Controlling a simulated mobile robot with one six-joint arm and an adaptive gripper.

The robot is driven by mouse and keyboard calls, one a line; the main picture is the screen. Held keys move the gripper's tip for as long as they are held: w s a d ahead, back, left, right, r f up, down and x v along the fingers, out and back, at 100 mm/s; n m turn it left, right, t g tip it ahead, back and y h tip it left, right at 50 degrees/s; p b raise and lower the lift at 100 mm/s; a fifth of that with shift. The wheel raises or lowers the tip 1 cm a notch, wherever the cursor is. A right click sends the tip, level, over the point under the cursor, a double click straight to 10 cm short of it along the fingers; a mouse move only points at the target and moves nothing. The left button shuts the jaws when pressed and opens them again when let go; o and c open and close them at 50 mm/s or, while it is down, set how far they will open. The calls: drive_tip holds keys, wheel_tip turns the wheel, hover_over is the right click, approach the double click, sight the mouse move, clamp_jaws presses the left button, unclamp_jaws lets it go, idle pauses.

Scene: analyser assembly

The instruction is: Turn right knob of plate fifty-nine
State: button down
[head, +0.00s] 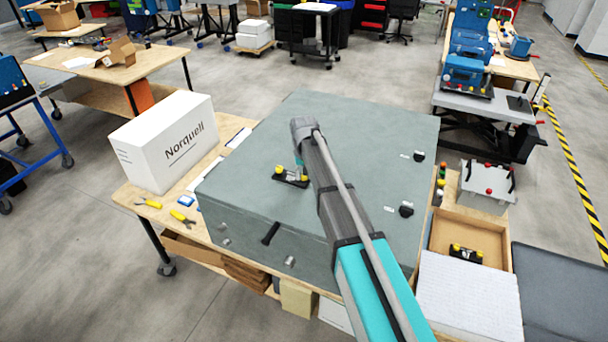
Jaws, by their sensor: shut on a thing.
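A small black plate (291,181) with yellow knobs lies on top of the large grey-green cabinet (260,130). Its left yellow knob (279,170) shows clear of my gripper. Any number on the plate is too small to read. My gripper (301,176) points down at the right end of the plate, beside my arm's wrist. It is shut on the plate's right knob, which is mostly hidden by the fingers.
A white box marked Norquell (165,145) stands left of the cabinet, with yellow-handled tools (182,217) on the bench. Black fittings (406,210) stand on the cabinet's right side.

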drive_tip(key=shift+c, duration=2)
unclamp_jaws()
drive_tip(key=shift+m, duration=0.6)
drive_tip(key=m, duration=0.9)
drive_tip(key=shift+m, duration=0.4)
drive_tip(key=shift+r+p, duration=0.3)
wheel_tip(320, 180, up, 13)
drive_tip(key=p, duration=1.3)
drive_tip(key=shift+r, duration=0.1)
